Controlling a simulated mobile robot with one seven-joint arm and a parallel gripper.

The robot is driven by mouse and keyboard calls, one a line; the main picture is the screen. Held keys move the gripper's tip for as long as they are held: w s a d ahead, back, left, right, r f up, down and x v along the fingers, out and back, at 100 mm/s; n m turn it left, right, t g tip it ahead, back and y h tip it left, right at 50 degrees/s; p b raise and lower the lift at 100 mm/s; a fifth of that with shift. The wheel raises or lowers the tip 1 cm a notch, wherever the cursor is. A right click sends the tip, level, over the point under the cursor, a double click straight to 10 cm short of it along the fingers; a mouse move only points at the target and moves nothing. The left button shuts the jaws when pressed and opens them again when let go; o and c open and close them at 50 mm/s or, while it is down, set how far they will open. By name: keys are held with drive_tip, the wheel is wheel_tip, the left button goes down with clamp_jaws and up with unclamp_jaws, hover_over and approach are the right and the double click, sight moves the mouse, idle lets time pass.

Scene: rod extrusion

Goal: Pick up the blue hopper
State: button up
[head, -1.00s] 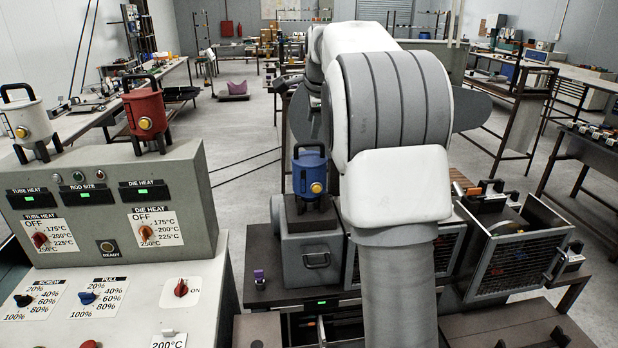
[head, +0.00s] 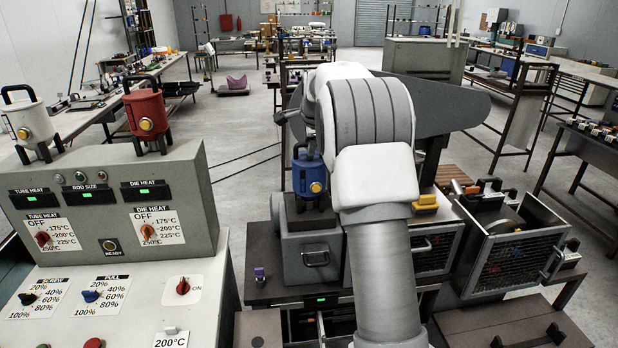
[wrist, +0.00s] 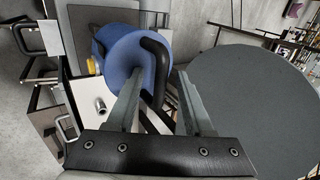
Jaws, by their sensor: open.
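The blue hopper (head: 309,172) stands upright on a grey machine box (head: 312,238) in the head view, just left of my arm. It has a black handle on top and a yellow knob on its front. In the wrist view the blue hopper (wrist: 140,58) is seen from above, with its black handle (wrist: 157,62) on the right side. My gripper (wrist: 150,85) is open, its two fingers pointing at the hopper; the handle shows between the fingertips. I cannot tell whether they touch it. In the head view my gripper is hidden behind my arm.
A white hopper (head: 29,120) and a red hopper (head: 147,115) stand on the control panel (head: 110,200) at left. Mesh-fronted boxes (head: 515,255) stand to the right. A large grey round surface (wrist: 255,115) fills the right of the wrist view.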

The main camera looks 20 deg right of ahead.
clamp_jaws()
idle(1.2)
drive_tip(key=shift+r, duration=0.2)
